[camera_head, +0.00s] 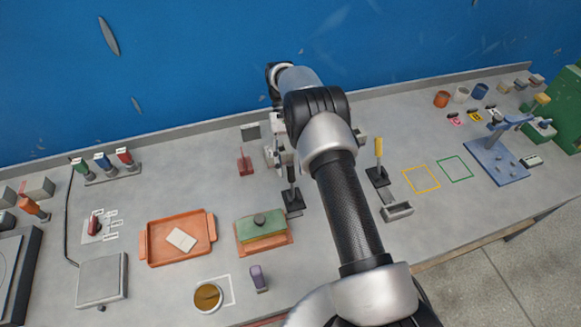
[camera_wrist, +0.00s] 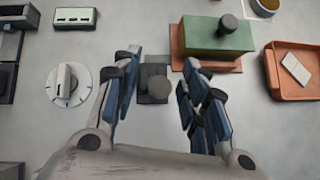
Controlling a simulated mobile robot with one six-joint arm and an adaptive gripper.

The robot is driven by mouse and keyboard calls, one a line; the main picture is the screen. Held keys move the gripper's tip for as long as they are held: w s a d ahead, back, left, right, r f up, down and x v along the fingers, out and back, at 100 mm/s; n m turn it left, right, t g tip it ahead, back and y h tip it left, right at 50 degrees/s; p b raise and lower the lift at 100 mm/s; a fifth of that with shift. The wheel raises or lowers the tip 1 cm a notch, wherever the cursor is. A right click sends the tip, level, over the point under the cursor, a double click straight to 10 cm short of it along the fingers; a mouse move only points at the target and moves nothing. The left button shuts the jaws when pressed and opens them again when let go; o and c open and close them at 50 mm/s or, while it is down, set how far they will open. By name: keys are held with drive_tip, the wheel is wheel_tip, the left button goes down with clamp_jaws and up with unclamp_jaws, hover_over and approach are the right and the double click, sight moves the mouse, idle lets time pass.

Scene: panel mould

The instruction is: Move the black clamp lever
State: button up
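The black clamp lever (camera_head: 291,196) stands upright on a dark base plate on the grey bench, just left of my forearm in the head view. In the wrist view I look down on its round dark top (camera_wrist: 157,86), with the base around it. My gripper (camera_wrist: 159,72) is open, with one finger on each side of the lever and a visible gap to both. In the head view my gripper (camera_head: 283,155) is above the lever and partly hidden by my arm. Whether the fingertips are level with the lever top is hard to tell.
A green block with a knob (camera_wrist: 218,36) on an orange base stands close to the right finger in the wrist view. An orange tray (camera_wrist: 294,96) lies beyond it. A white dial (camera_wrist: 66,84) is on the left. A yellow-handled lever (camera_head: 379,148) and a red lever (camera_head: 243,160) stand nearby.

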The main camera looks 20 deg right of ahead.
wheel_tip(320, 180, up, 8)
drive_tip(key=shift+r, duration=0.2)
drive_tip(key=shift+c, duration=0.2)
